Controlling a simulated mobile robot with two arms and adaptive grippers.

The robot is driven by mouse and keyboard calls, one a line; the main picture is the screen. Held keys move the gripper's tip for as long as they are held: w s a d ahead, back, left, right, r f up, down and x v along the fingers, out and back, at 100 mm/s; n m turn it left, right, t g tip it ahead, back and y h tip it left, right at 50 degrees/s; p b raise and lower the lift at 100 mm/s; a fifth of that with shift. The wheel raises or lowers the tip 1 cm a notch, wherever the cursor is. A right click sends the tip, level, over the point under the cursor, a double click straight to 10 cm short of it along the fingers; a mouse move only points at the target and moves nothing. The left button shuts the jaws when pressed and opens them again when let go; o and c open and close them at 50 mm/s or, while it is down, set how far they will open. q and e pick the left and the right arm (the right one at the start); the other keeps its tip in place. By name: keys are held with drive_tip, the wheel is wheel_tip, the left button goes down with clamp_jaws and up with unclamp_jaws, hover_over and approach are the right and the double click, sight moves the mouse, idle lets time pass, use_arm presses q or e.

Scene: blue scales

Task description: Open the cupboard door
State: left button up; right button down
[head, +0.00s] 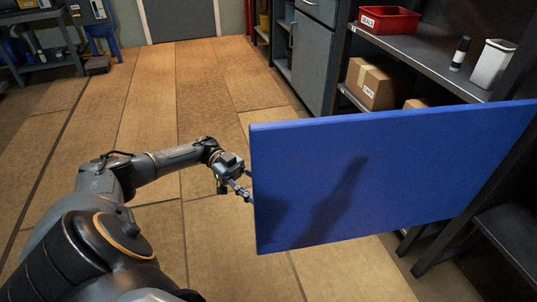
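A large blue panel (390,165), which looks like the cupboard door, stands out from the dark shelving frame at the right and fills the middle and right of the head view. My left gripper (246,193) is at the panel's left edge. Its fingers point toward the panel, and their tips are partly hidden at or behind that edge. I cannot tell whether they touch or grip anything. No handle shows on the blue face. A dark arm-shaped shadow falls on it. My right gripper is not in view.
Behind the panel, a dark shelf (425,52) holds a red bin (389,20), a dark bottle (460,53) and a white container (492,64). A cardboard box (371,83) sits lower. A grey cabinet (311,62) stands farther back. The tiled floor (150,100) at left is clear.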

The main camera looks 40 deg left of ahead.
use_arm(q)
drive_tip(key=shift+a, duration=1)
